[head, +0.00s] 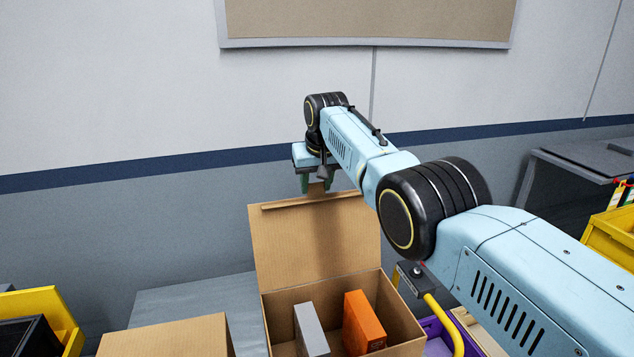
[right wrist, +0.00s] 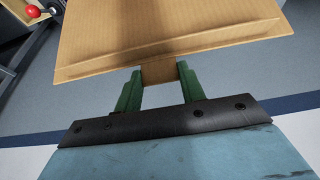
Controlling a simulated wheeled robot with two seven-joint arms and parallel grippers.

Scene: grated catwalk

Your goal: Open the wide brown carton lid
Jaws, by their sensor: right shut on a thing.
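The wide brown carton (head: 405,322) stands open on a grey surface, and its lid (head: 283,245) is raised nearly upright at the back. A small tab (head: 317,189) sticks up from the lid's top edge. My right gripper (head: 317,187) is above that edge, its green fingers shut on the tab. In the right wrist view the fingers (right wrist: 158,75) hold the tab (right wrist: 158,72) from both sides, with the lid (right wrist: 165,30) beyond. A grey box (head: 311,330) and an orange box (head: 363,322) stand inside the carton. My left gripper is not in view.
Another brown carton (head: 168,338) stands at the left, near a yellow bin (head: 45,310). A purple crate (head: 437,338) is at the right of the open carton. A yellow bin (head: 612,235) is at the far right. The wall (head: 130,220) rises behind.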

